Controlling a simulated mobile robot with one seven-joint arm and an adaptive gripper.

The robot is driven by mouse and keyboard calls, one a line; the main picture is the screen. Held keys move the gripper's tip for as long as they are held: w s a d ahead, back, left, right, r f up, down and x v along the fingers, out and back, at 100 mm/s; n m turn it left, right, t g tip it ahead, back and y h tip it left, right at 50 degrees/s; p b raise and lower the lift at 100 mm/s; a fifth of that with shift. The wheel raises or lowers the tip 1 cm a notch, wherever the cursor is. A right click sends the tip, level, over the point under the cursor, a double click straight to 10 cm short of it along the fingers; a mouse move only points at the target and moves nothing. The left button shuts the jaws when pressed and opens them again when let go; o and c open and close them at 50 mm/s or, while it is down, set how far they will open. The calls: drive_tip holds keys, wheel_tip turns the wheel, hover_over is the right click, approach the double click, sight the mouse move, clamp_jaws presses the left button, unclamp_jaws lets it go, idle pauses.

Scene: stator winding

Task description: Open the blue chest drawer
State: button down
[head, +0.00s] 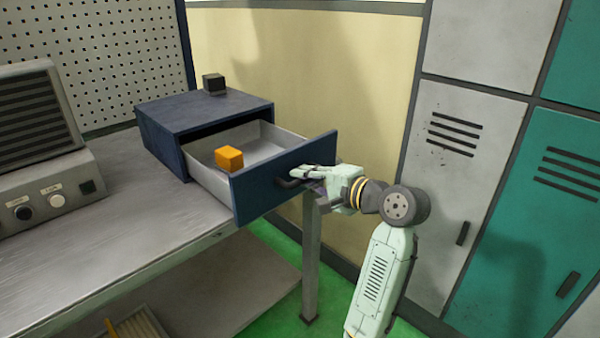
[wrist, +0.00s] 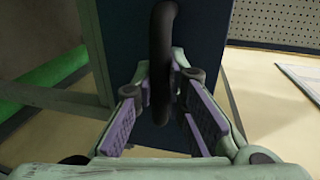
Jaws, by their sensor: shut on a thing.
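The blue chest (head: 205,112) stands on the workbench with its drawer (head: 275,180) pulled well out toward my arm. The drawer's grey inside shows, with an orange cube (head: 229,158) in it near the front. The dark handle (head: 290,183) is on the drawer's blue front panel. My gripper (head: 318,180) is at the handle, reaching from the right. In the wrist view the dark curved handle (wrist: 162,50) runs between the fingers of my gripper (wrist: 160,95), and they are shut on it. The drawer front (wrist: 125,30) stands behind the handle.
A small black cube (head: 214,83) sits on top of the chest. A grey device with knobs (head: 45,150) stands at the left of the workbench (head: 120,235). Grey and teal lockers (head: 465,170) stand at the right behind my arm. A bench leg (head: 310,260) stands below the drawer.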

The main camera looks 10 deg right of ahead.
drive_tip(key=c, duration=1.6)
unclamp_jaws()
drive_tip(key=v, duration=1.2)
